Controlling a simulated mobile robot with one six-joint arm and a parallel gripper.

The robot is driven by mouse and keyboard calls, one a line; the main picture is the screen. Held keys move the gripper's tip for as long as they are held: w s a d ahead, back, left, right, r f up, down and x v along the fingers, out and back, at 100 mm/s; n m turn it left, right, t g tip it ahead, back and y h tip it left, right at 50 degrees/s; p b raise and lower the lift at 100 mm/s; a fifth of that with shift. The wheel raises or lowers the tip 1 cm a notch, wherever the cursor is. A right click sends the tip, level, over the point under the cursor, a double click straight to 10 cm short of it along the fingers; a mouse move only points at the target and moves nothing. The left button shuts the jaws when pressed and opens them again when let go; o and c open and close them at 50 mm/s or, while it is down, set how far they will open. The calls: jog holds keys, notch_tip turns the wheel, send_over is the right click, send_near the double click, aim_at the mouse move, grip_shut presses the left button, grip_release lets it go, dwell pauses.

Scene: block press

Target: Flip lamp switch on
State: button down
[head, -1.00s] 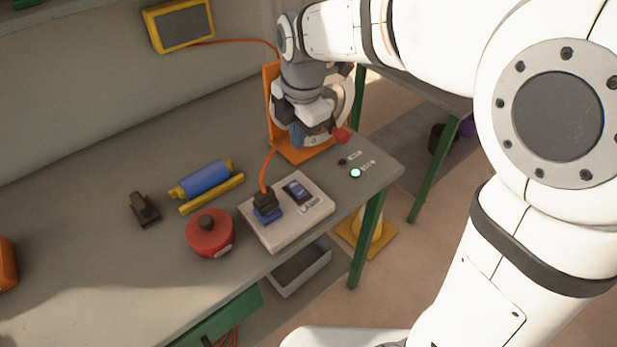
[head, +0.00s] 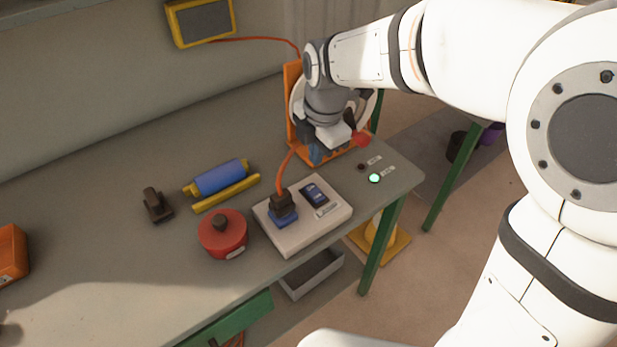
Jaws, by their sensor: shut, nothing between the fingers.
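A white board (head: 292,240) lies near the right end of the grey bench. It carries a dark blue rocker switch (head: 314,194) with a small label beside it, and a dark plug (head: 281,203) on an orange cable in a blue socket. I cannot tell which way the rocker is tipped. A yellow-framed panel (head: 200,22) on the wall is dark; I cannot tell whether it is the lamp. My gripper (head: 316,155) is shut and empty, pointing down behind the board, in front of the orange stand, apart from the switch.
The orange stand (head: 293,105) with a round white part and a red knob (head: 361,139) is close to my gripper. A small green-white light (head: 375,178) glows near the bench's right edge. A red round pot (head: 222,236) and a blue roller (head: 220,177) lie left of the board.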

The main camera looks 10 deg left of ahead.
aim_at(312, 186)
jog(key=f, duration=0.6)
jog(key=w+a+f, duration=0.1)
jog(key=f, duration=0.2)
jog(key=shift+d, duration=0.1)
